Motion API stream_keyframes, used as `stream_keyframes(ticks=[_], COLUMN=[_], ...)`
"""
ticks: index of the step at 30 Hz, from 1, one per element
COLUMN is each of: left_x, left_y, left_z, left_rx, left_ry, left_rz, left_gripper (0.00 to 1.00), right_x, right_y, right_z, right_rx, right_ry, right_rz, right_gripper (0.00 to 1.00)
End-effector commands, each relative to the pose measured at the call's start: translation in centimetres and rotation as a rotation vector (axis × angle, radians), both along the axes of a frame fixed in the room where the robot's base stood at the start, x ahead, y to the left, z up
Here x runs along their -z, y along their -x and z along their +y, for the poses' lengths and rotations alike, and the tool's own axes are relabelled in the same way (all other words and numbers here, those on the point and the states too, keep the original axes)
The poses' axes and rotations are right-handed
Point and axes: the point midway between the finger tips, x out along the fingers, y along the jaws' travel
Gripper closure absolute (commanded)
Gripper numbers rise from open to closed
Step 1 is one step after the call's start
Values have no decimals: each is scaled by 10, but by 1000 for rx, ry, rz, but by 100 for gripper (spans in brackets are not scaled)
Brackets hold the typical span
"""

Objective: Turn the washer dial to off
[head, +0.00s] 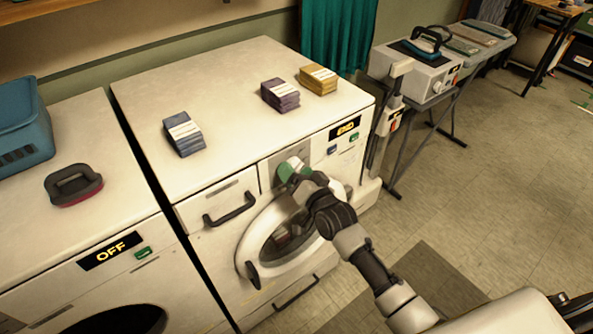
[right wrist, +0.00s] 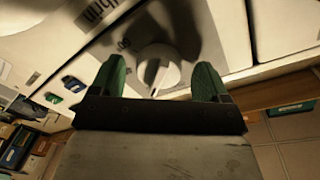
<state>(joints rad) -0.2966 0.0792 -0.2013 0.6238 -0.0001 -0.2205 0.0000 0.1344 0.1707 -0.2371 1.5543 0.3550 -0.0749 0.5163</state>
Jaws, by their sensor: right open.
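The washer (head: 222,85) is the white front-loader in the middle of the head view, its lit yellow display (head: 344,128) too small to read. Its dial is mostly covered by my right gripper (head: 297,172) there. In the right wrist view the dial (right wrist: 158,72) is a round white knob with a raised grip bar, on a grey panel with a printed number beside it. My right gripper (right wrist: 160,80) is open, with one green fingertip on each side of the dial and visible gaps between. Contact with the panel cannot be told. My left gripper is not in view.
A second machine (head: 80,215) at left has a display reading OFF and carries a black-handled iron-like item (head: 73,185) and a blue basket (head: 22,125). Three small packs, blue (head: 184,133), purple (head: 280,95) and yellow (head: 318,79), lie on the washer.

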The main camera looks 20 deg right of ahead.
Motion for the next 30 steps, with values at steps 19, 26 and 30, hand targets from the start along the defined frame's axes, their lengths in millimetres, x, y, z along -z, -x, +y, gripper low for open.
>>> stream_keyframes(ticks=[19, 26, 30], left_x=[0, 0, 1], left_y=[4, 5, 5], left_z=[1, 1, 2], left_rx=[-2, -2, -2], left_ry=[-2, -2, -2], left_rz=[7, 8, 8], left_gripper=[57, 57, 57], right_x=[0, 1, 1], right_y=[-3, -3, -3], right_z=[1, 0, 0], right_rx=[1, 1, 1], right_ry=[0, 17, 62], right_rz=[1, -5, -21], right_gripper=[73, 73, 73])
